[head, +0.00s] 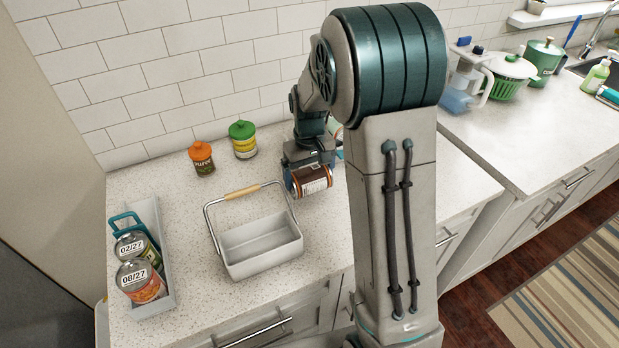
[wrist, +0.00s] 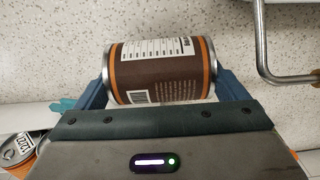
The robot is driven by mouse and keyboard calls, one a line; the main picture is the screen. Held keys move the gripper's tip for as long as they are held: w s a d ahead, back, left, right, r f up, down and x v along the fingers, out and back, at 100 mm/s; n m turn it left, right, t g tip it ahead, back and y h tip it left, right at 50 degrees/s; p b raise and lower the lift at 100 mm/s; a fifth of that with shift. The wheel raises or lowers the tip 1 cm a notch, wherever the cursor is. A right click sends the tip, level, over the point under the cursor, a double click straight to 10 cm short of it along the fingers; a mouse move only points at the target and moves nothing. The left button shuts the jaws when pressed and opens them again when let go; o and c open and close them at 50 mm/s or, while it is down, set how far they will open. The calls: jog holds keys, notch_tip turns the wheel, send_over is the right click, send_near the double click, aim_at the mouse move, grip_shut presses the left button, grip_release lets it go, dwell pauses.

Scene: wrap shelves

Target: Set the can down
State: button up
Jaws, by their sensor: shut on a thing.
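A brown can (head: 314,181) with orange bands, a white label and silver ends is held on its side by my gripper (head: 308,170). In the wrist view the can (wrist: 162,72) lies crosswise, with the two blue fingers of my gripper (wrist: 163,90) closed against its flat ends. The can is over the speckled white counter (head: 200,260), to the right of the grey basket. Whether its underside touches the counter cannot be told.
A grey basket (head: 262,247) with a wooden handle stands left of my gripper. An orange-lidded jar (head: 202,158) and a green-lidded jar (head: 243,140) stand near the wall. A grey tray (head: 167,285) at far left holds two dated cans. Counter in front of the jars is clear.

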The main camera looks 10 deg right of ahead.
jog(key=shift+f, duration=1.25)
jog(key=shift+f, duration=0.1)
jog(key=o, duration=0.8)
jog(key=shift+f, duration=0.15)
jog(key=shift+c, duration=0.2)
jog(key=shift+o, duration=0.6)
